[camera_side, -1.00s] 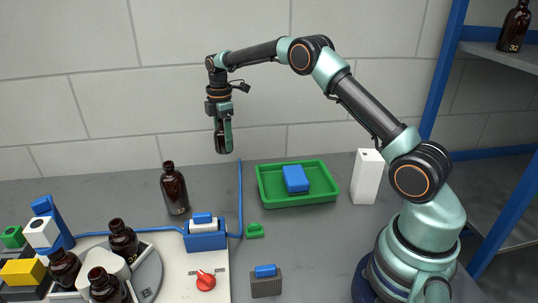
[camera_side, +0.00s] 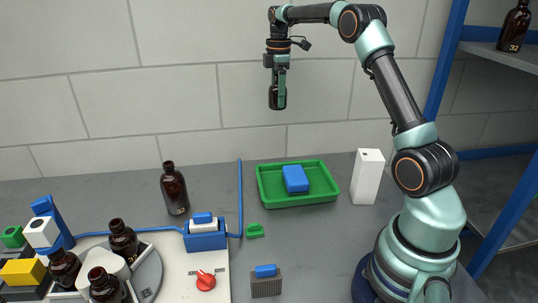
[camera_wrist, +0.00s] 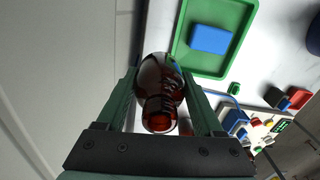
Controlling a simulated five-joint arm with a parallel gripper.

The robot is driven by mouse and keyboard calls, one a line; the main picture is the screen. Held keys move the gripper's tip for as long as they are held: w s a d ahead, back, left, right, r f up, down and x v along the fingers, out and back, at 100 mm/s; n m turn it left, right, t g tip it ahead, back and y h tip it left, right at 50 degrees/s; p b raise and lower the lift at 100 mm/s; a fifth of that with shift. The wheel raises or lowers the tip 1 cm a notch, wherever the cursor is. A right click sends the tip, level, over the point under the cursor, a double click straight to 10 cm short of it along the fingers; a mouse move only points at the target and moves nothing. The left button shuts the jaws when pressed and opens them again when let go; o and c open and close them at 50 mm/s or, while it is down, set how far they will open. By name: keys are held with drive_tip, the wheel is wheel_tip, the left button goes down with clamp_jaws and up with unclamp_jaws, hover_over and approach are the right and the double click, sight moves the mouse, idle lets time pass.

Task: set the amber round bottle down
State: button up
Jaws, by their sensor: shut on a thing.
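My gripper (camera_side: 278,90) is shut on an amber round bottle (camera_wrist: 160,92). In the wrist view the bottle sits between the two green fingers with its open neck toward the camera. In the side view the held bottle (camera_side: 274,97) is a dark shape between the fingers, high above the bench and in front of the wall. It is clear of every surface. Its lower part is partly hidden by the fingers.
Another amber bottle (camera_side: 174,188) stands on the grey bench. A green tray (camera_side: 262,188) holds a blue block (camera_side: 295,179), with a white box (camera_side: 367,177) to its right. Several bottles crowd a round holder (camera_side: 148,272) at lower left. A shelf (camera_side: 500,55) is at right.

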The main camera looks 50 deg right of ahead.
drive_tip(key=s+d+m, duration=0.3)
drive_tip(key=s+d, duration=0.3)
drive_tip(key=s, duration=0.3)
drive_tip(key=s+d+m, duration=0.2)
drive_tip(key=s+d, duration=0.4)
drive_tip(key=s, duration=0.3)
wheel_tip(320, 180, down, 20)
drive_tip(key=shift+s+f, duration=0.15)
drive_tip(key=shift+f, duration=0.05)
drive_tip(key=shift+f, duration=0.15)
drive_tip(key=o, duration=1.4)
drive_tip(key=shift+o, duration=0.2)
